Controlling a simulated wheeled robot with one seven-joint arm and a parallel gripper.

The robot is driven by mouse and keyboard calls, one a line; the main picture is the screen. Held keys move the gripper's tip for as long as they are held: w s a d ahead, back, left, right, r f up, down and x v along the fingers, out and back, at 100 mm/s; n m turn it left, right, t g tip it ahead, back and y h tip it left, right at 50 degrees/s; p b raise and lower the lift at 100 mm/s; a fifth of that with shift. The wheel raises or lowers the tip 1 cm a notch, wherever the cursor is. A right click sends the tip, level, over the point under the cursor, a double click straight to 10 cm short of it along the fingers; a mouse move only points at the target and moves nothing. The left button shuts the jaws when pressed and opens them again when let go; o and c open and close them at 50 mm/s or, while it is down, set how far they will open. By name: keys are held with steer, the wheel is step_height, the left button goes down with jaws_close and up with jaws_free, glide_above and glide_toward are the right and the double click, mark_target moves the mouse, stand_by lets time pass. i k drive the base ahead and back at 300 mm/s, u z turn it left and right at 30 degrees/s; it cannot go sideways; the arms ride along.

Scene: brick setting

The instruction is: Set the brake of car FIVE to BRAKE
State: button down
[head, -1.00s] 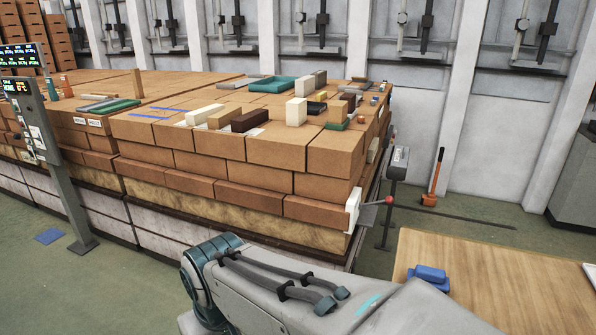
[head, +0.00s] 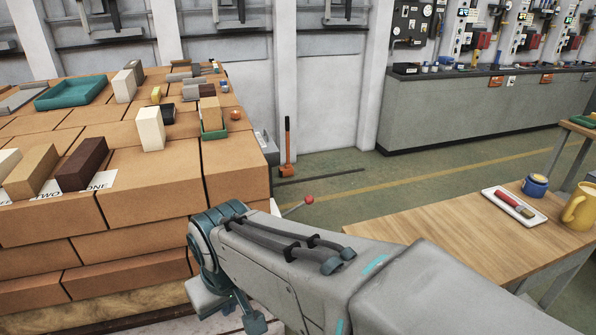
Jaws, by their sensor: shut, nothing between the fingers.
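A lever with a red ball knob (head: 309,199) sticks out beside the right end of a big stack of brown bricks (head: 160,188). Its lower part is hidden behind my arm, and I cannot read its setting. No FIVE or BRAKE marking is readable. My arm crosses the lower middle of the head view, in front of the lever. My gripper (head: 252,322) shows only in part at the bottom edge, below the teal joint. It is shut and empty, left of and nearer than the red knob.
A wooden table (head: 430,215) with a yellow mug (head: 580,206) stands right.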

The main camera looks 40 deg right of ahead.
mark_target(308, 200)
steer(key=z, duration=0.85)
steer(key=i, duration=1)
steer(key=z, duration=0.6)
